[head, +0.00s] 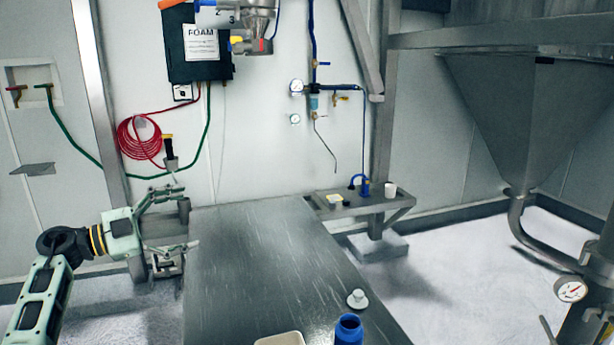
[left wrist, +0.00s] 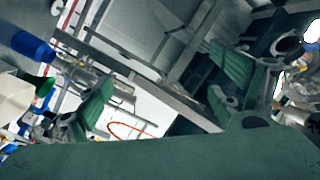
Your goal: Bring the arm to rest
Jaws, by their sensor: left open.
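My left arm comes in from the left in the head view. Its pale green left gripper (head: 187,218) is open, with the two fingers spread apart at the left edge of the dark metal table (head: 255,235). Nothing shows between the fingers. In the left wrist view, the green finger parts stand wide apart, and the space between them shows only the background. My right gripper is in neither view.
A blue bottle (head: 348,331), a pale knobbed piece (head: 357,299) and a beige container (head: 280,339) are at the table's near end. Most of the tabletop is clear. A wall shelf (head: 345,208) holds a white cup (head: 390,190). A large hopper (head: 520,110) stands at right.

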